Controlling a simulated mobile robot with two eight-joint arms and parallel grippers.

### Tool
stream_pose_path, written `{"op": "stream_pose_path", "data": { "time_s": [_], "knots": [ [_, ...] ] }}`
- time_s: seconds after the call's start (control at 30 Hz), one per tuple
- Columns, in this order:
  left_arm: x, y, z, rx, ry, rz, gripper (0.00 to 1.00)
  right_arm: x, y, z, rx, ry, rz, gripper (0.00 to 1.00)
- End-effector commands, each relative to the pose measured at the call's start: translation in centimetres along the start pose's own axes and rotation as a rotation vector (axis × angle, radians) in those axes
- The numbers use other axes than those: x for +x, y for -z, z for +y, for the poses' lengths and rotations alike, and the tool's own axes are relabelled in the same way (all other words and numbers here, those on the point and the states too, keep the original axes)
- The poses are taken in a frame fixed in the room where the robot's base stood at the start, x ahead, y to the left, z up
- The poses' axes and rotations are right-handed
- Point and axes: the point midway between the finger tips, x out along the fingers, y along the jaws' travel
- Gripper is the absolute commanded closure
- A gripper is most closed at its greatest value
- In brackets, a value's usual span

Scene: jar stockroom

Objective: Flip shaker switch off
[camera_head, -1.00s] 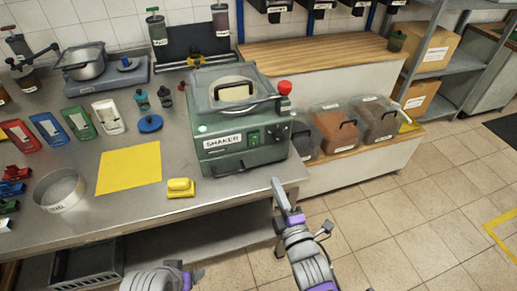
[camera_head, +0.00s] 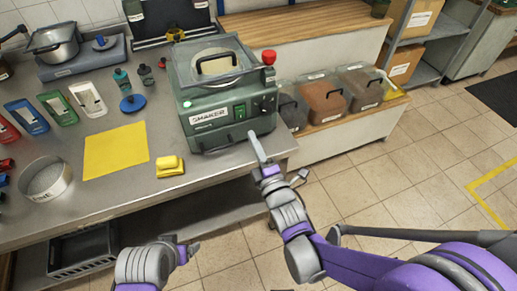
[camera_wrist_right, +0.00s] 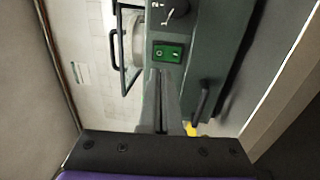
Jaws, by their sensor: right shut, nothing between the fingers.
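The green shaker (camera_head: 225,138) stands on the steel bench's right end. Its label reads SHAKER. Its green rocker switch (camera_head: 240,112) is on the front panel, right of the label. It also shows in the wrist view (camera_wrist_right: 168,53), marked with a circle and a bar; which side is pressed I cannot tell. A small pale lamp (camera_head: 187,103) glows at the panel's left. My right gripper (camera_head: 255,143) is shut and empty, in front of and below the switch, apparently not touching it. Its fingers (camera_wrist_right: 160,102) point toward the switch. My left gripper (camera_head: 188,250) is low, before the bench; its jaws are unclear.
A dark knob (camera_head: 264,104) sits right of the switch and a red knob (camera_head: 268,57) above it. A handle bar runs along the shaker's lower front. Lidded bins (camera_head: 325,95) stand right. The floor ahead is clear.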

Motion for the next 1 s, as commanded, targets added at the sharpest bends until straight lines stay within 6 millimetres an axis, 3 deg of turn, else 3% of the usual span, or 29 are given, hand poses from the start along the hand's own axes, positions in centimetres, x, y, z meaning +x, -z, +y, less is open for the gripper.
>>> {"op": "stream_pose_path", "data": {
  "time_s": [0.2, 0.4, 0.87, 1.0],
  "knots": [
    [-0.3, 0.1, 0.0, 0.000, 0.000, 0.001, 0.21, 4.6, 0.0, 0.0, 0.000, 0.000, 0.000, 1.00],
    [-0.4, 0.2, 0.0, 0.000, 0.000, 0.001, 0.21, 7.2, 0.0, 0.0, 0.000, 0.000, 0.000, 1.00],
    [-0.4, 0.2, 0.0, 0.000, 0.000, 0.001, 0.21, 8.0, 0.0, 0.0, 0.000, 0.001, 0.000, 1.00],
    [-1.3, 0.7, 0.0, 0.000, 0.000, 0.005, 0.21, 8.5, 0.0, 0.5, 0.000, 0.041, 0.002, 1.00]
  ]
}}
